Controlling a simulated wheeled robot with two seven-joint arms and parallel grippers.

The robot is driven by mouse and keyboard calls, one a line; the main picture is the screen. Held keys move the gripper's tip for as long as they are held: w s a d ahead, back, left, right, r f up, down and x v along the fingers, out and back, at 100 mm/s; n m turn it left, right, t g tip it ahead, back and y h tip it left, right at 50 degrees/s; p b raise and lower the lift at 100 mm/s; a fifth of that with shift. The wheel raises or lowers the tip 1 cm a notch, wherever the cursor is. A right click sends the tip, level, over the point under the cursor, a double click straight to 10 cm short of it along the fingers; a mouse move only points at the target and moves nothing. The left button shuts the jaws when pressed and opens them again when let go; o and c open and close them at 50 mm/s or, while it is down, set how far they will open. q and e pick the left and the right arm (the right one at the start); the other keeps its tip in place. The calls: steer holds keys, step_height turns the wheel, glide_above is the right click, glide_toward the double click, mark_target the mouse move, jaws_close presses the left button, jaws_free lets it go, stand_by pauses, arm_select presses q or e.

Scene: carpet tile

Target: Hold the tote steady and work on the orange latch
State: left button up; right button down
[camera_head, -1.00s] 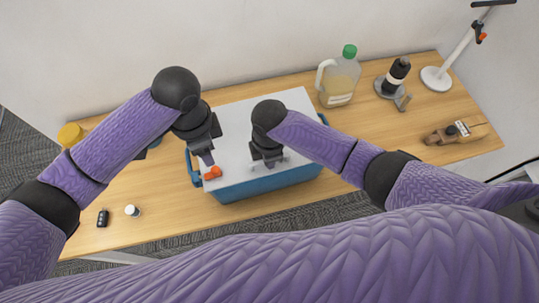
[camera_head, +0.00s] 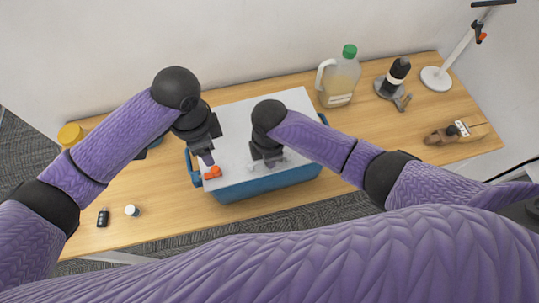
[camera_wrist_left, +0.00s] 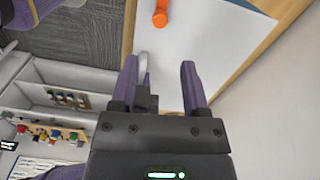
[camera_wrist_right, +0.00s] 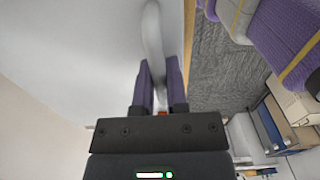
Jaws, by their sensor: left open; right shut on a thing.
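The tote is a blue bin (camera_head: 262,184) with a flat white lid (camera_head: 232,120), standing on the wooden table. The orange latch (camera_head: 213,172) is at its front left edge; it also shows in the left wrist view (camera_wrist_left: 160,13). My left gripper (camera_head: 207,159) is open and empty just above and behind the latch, apart from it in the left wrist view. My right gripper (camera_head: 266,161) is shut on a pale grey handle (camera_wrist_right: 152,35) at the front of the tote. The fingers hide part of the handle.
A juice jug (camera_head: 339,82) with a green cap stands right of the tote. Beyond it are a dark bottle (camera_head: 396,72), a white lamp stand (camera_head: 437,78) and a brown clamp-like object (camera_head: 446,134). A small black item (camera_head: 103,217) and a small white-capped item (camera_head: 132,210) lie front left.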

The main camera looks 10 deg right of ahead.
arm_select(q)
steer(key=shift+o, duration=0.6)
steer(key=n+h, duration=0.2)
steer(key=h, duration=0.1)
glide_above(213, 172)
steer(key=s+d, duration=0.2)
steer(key=s, duration=0.1)
step_height(213, 172, down, 6)
steer(key=shift+w+r, duration=0.15)
steer(key=shift+r, duration=0.05)
step_height(213, 172, down, 4)
steer(key=s+a+n+t+h, duration=0.1)
steer(key=s+n+t+h, duration=0.2)
steer(key=h, duration=0.1)
steer(key=s+a+r+n+t+h, duration=0.2)
steer(key=a+r+n+t, duration=0.1)
steer(key=a+t, duration=0.4)
steer(key=x, duration=1.1)
steer(key=shift+w+a, duration=0.15)
steer(key=shift+w, duration=0.25)
jaws_close()
